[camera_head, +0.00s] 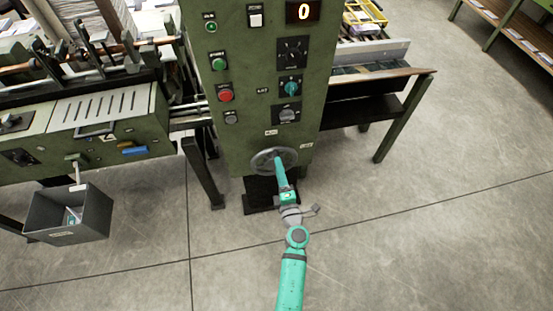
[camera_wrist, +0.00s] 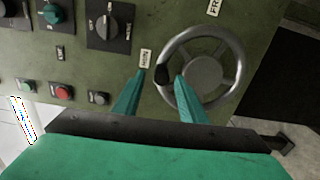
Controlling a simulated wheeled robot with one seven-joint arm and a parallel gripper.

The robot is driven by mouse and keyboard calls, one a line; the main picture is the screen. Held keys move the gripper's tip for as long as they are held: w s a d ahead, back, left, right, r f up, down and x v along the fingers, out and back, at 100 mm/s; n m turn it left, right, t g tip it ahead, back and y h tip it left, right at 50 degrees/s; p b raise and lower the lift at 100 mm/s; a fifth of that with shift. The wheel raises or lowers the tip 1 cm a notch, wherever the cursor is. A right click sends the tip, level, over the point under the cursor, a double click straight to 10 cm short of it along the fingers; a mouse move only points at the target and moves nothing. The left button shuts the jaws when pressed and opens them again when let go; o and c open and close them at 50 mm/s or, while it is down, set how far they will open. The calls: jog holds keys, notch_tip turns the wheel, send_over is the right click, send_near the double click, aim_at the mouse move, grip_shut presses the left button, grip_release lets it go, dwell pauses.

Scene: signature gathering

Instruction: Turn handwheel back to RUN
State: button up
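The handwheel (camera_head: 262,158) is a grey metal wheel low on the front of the green machine panel. In the wrist view the handwheel (camera_wrist: 236,66) shows a round hub, spokes and a dark knob (camera_wrist: 162,75) on its left rim. A small label (camera_wrist: 146,58), hard to read but resembling RUN, sits just left of the knob. A second label (camera_wrist: 214,8), starting with FR, is cut off at the top. My gripper (camera_head: 279,160) reaches to the wheel, hiding part of it. Its teal fingers (camera_wrist: 159,76) are open on either side of the knob, with visible gaps.
The panel above the wheel carries a red button (camera_head: 225,95), a green button (camera_head: 218,63), several dials and a display (camera_head: 303,11) reading 0. The floor (camera_head: 420,230) at right is clear.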

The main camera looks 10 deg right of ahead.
jog(key=shift+s+d, duration=0.15)
jog(key=shift+s, duration=1)
jog(key=s+a+r+m+g, duration=0.1)
jog(key=s+m, duration=0.5)
jog(key=s, duration=0.6)
jog(key=s+a+r+m+h, duration=0.1)
jog(key=s+a+r+m, duration=0.2)
jog(key=s, duration=0.9)
jog(key=s+a+r+m+g, duration=0.1)
jog(key=s+a+r+m, duration=0.1)
jog(key=s+r+m, duration=0.5)
jog(key=s+m, duration=0.3)
jog(key=s, duration=0.3)
jog(key=shift+a+m+g+h, duration=0.25)
jog(key=shift+m+g+h, duration=0.05)
jog(key=shift+m+h, duration=0.1)
